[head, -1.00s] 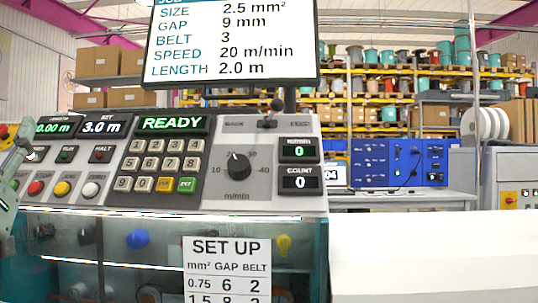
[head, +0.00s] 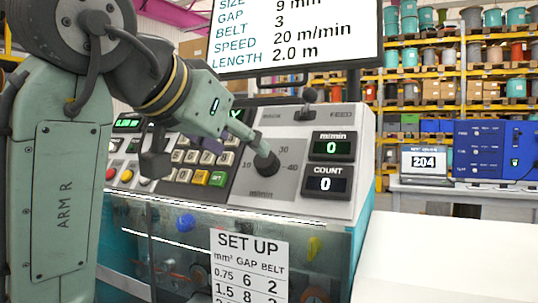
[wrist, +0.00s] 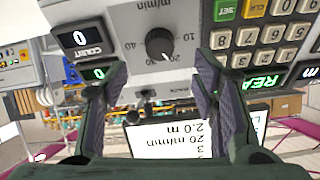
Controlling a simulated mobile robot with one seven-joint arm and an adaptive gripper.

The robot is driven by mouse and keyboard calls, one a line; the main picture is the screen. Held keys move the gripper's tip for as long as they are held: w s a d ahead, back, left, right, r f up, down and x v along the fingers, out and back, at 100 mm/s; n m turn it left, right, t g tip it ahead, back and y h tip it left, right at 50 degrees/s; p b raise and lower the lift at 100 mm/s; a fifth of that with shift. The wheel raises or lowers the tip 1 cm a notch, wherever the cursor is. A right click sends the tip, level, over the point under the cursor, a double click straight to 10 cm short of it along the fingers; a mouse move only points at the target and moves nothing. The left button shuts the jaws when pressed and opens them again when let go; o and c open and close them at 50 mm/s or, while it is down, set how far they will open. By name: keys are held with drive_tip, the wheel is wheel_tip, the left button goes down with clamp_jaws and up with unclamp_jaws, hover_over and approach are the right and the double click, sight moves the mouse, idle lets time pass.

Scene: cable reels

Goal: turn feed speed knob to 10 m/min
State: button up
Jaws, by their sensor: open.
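The feed speed knob (head: 267,164) is a dark round dial on a grey panel marked 10 to 40 m/min. It also shows in the wrist view (wrist: 159,43), upside down, with its white pointer towards the 20 mark. My gripper (head: 210,155) reaches in from the left in front of the control panel; one finger overlaps the knob's upper edge in the head view. In the wrist view my gripper (wrist: 162,65) is open and empty, with purple-padded fingers either side of the knob in the picture. The knob lies beyond the fingertips. No contact can be made out.
A keypad (head: 190,165) is left of the knob, partly behind my arm. The m/min display (head: 331,146) and count display (head: 326,184) both read 0. A lever (head: 309,98) stands above the knob. The screen (head: 300,35) reads speed 20 m/min.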

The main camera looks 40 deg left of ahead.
sight(264, 159)
drive_tip(key=p+x, duration=0.2)
drive_tip(key=x, duration=0.6)
drive_tip(key=shift+w+f, duration=0.15)
drive_tip(key=shift+w, duration=0.15)
drive_tip(key=shift+c, duration=0.5)
drive_tip(key=c, duration=1.1)
drive_tip(key=shift+o, duration=0.2)
drive_tip(key=shift+n, duration=0.3)
drive_tip(key=shift+n+y+b, duration=0.4)
drive_tip(key=shift+n+b, duration=0.05)
drive_tip(key=shift+n, duration=0.65)
drive_tip(key=n+b, duration=0.1)
drive_tip(key=n, duration=0.3)
drive_tip(key=shift+d+g+y, duration=0.1)
drive_tip(key=shift+g+y, duration=0.3)
drive_tip(key=n+g+b, duration=0.1)
drive_tip(key=n+b, duration=0.1)
drive_tip(key=n, duration=0.4)
drive_tip(key=shift+w+y+b, duration=0.1)
drive_tip(key=shift+y+b, duration=0.2)
drive_tip(key=shift+n, duration=0.3)
